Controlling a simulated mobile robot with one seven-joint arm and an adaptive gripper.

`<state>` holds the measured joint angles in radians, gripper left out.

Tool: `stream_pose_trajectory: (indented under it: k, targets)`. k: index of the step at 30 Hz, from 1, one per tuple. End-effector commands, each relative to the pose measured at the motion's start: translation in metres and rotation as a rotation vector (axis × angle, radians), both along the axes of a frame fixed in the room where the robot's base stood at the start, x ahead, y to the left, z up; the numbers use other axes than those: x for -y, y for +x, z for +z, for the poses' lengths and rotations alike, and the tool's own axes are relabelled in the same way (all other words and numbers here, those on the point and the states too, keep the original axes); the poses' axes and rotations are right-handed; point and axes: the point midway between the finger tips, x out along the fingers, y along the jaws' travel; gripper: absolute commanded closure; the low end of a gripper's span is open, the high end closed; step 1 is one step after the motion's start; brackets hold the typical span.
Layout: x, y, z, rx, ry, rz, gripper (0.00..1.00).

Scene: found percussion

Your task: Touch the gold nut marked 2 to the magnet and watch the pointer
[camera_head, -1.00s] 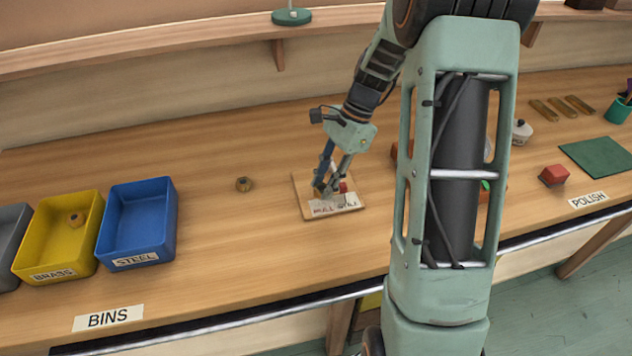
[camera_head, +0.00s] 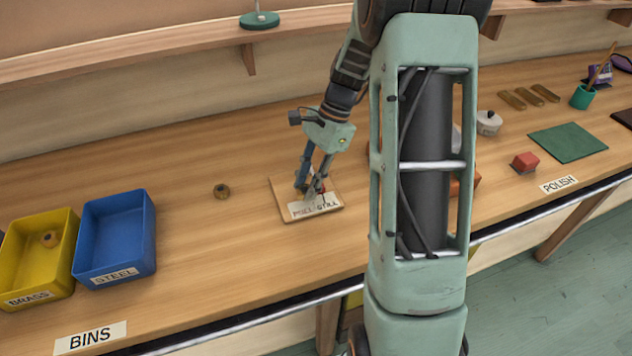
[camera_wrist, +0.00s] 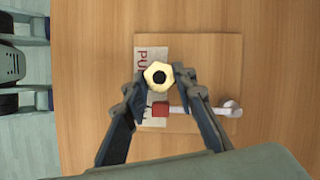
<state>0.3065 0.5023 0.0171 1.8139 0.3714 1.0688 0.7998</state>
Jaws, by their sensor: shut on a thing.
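My gripper (camera_wrist: 163,88) is shut on a gold hexagonal nut (camera_wrist: 158,75) with a dark hole; no number is legible on it. In the head view my gripper (camera_head: 312,190) is low over a wooden board (camera_head: 283,205) with a label reading PULL and STILL. The red magnet (camera_wrist: 160,109) is on the board and shows beside the nut, with a gap between them in the wrist view. The fingers partly hide these in the head view.
Another nut (camera_head: 221,191) lies on the bench left of the board. The yellow BRASS bin (camera_head: 37,275) holds a nut; the blue STEEL bin (camera_head: 119,252) is empty. Bench between bins and board is mostly clear.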

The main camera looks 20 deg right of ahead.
Motion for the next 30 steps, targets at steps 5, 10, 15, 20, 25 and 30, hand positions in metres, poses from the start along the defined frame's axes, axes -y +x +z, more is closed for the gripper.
stream_pose_trajectory:
  k: [5, 10, 15, 20, 25, 30]
  targets:
    - [0.003, 0.0, 0.0, 0.0, 0.0, -0.001, 1.0]
    - [0.006, 0.0, 0.0, 0.0, 0.0, -0.001, 1.0]
    - [0.008, 0.0, 0.0, 0.0, 0.0, -0.001, 1.0]
    - [0.011, 0.0, 0.0, 0.0, 0.0, 0.0, 1.0]
    - [0.013, 0.0, 0.0, 0.001, 0.0, 0.0, 1.0]
    - [0.014, 0.0, 0.0, 0.0, -0.001, 0.0, 1.0]
